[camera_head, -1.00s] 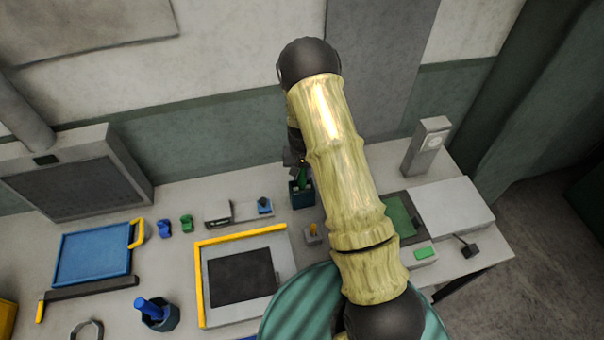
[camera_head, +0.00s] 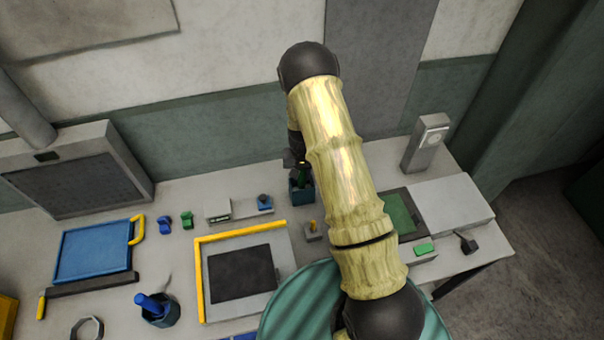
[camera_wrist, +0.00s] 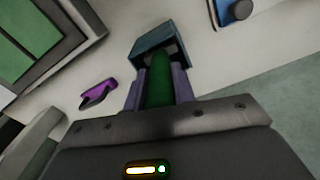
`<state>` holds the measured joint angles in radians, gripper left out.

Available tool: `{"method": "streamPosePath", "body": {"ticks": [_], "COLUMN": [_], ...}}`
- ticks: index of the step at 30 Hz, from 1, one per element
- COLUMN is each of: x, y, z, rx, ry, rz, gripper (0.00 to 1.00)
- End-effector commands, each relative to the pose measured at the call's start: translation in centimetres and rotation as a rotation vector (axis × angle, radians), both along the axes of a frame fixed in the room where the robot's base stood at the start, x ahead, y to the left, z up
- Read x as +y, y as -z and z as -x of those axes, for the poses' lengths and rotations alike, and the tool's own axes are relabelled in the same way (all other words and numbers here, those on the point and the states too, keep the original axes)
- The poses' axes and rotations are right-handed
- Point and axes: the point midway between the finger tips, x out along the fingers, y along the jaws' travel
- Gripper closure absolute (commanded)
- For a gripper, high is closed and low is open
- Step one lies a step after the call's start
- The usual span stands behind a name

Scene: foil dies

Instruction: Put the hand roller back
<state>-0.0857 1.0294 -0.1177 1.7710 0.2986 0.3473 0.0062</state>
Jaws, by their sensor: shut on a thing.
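The hand roller, seen as a green handle (camera_wrist: 158,82), is between the two purple-grey fingers of my gripper (camera_wrist: 158,85) in the wrist view. My gripper is shut on it. Beyond the fingertips is a teal box-shaped holder (camera_wrist: 165,42), and the handle lines up with its opening. In the head view the green handle (camera_head: 303,172) stands at the top of the holder (camera_head: 302,194), just below my gripper (camera_head: 298,162). The roller's far end is hidden, so I cannot tell how deep it sits or whether it touches the holder.
A blue knob (camera_head: 264,203) on a grey block is left of the holder. A yellow-edged plate (camera_head: 240,273) lies front left. A purple piece (camera_wrist: 97,93) lies nearby in the wrist view. A grey stand (camera_head: 427,143) is right.

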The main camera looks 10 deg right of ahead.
Motion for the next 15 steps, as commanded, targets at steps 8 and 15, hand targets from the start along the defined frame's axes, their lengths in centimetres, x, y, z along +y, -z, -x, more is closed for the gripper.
{"method": "streamPosePath", "body": {"ticks": [8,15], "x": [0.01,0.01], "y": [0.72,0.32], "z": [0.57,0.45], "rx": [0.016,0.012], "ry": [0.0,0.0], "rz": [0.0,0.0], "gripper": [0.52,0.52]}}
